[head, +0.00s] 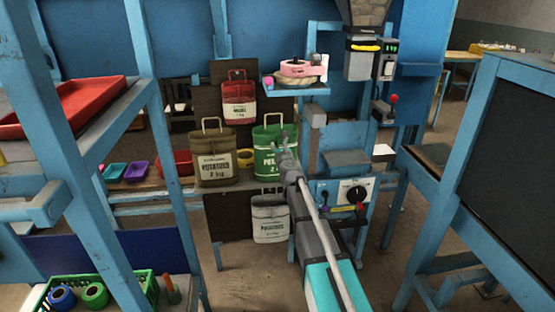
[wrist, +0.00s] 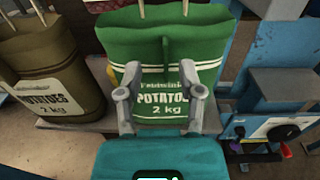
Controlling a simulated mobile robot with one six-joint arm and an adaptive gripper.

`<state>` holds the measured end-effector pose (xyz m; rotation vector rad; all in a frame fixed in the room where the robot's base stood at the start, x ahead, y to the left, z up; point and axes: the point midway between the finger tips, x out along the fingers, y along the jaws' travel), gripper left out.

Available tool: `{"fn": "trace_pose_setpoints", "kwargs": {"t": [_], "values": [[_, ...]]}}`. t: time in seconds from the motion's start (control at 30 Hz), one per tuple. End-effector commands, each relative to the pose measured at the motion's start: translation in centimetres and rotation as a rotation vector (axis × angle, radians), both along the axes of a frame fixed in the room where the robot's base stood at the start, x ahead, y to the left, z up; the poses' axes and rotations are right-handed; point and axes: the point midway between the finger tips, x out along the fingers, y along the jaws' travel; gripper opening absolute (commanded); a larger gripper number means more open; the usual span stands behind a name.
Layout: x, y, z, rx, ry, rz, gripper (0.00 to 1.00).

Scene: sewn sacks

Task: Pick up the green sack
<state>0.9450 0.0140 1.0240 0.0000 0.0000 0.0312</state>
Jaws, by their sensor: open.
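A brown potato sack (head: 214,165) stands left of the green one; a yellow ring (head: 246,154) lies between them. A red sack (head: 238,100) is behind, higher up. A white sack (head: 270,222) is below. A blue machine with a dial (head: 356,194) stands close on the right.

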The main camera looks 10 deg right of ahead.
Motion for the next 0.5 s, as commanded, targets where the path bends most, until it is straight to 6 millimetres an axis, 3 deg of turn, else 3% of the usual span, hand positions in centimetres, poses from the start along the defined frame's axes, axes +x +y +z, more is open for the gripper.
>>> {"fn": "trace_pose_setpoints", "kwargs": {"t": [0.5], "values": [[4.9, -0.4, -0.1, 0.000, 0.000, 0.001, 0.49]]}}
